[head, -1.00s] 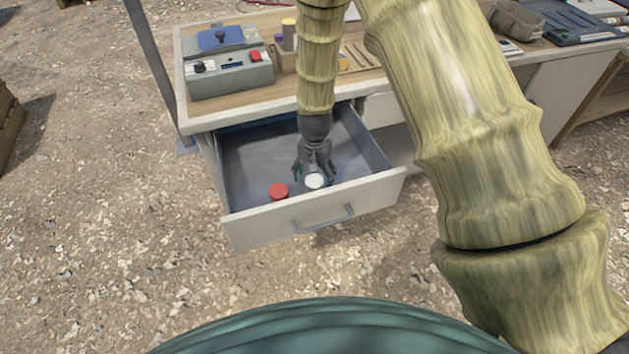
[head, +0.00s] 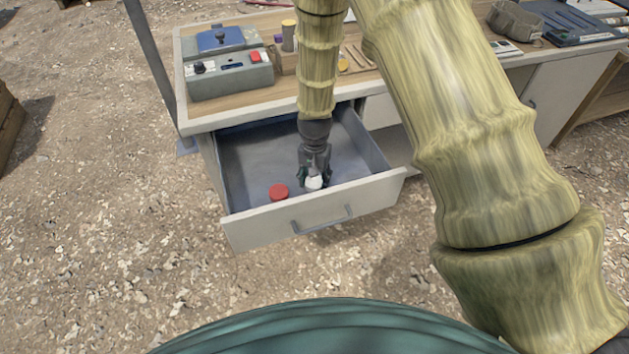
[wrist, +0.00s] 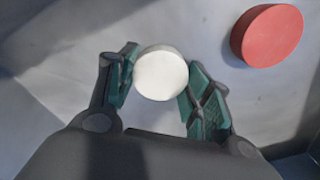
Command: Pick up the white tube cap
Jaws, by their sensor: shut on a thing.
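The white tube cap (head: 314,183) is a small round white piece in the open drawer (head: 286,223) of the workbench, near the drawer's front wall. My gripper (head: 315,178) reaches down into the drawer and is shut on the cap. In the wrist view the white cap (wrist: 161,74) sits between the two green-padded fingers of my gripper (wrist: 160,82), its round top facing the camera. Whether the cap is clear of the drawer floor cannot be told.
A red cap (head: 278,192) lies in the drawer to the left of the white one; it also shows in the wrist view (wrist: 267,36). The drawer walls stand close around my gripper. A grey control box (head: 229,75) sits on the bench top (head: 350,75) above.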

